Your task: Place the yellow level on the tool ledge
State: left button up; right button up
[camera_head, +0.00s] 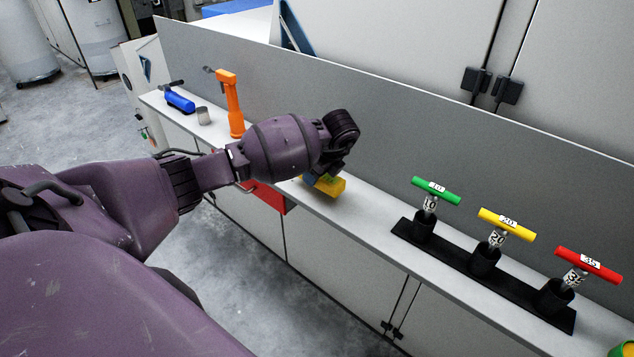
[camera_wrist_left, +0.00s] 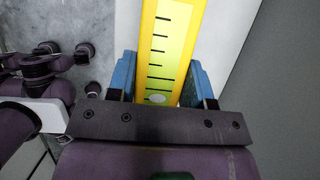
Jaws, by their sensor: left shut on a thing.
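The yellow level (camera_head: 329,188) is in the jaws of my left gripper (camera_head: 322,180), at the middle of the white tool ledge (camera_head: 372,210). In the left wrist view the level (camera_wrist_left: 168,45) shows a yellow frame and a green-yellow face with black marks. The blue fingers of my left gripper (camera_wrist_left: 163,88) are shut on it, one on each side. Its far end runs out of the wrist picture, beside the white ledge (camera_wrist_left: 222,30). My arm hides part of it in the head view. I cannot tell whether it touches the ledge. My right gripper is not in view.
On the right a black rack (camera_head: 452,255) holds green, yellow and red T-handles. A grey panel (camera_head: 400,130) rises behind. A red part (camera_head: 266,197) is below the ledge.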

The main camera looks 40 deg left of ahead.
pick_arm(q)
jog(key=shift+f, duration=1.6)
jog(key=shift+f, duration=0.1)
jog(key=o, duration=1.1)
jog(key=shift+o, duration=0.2)
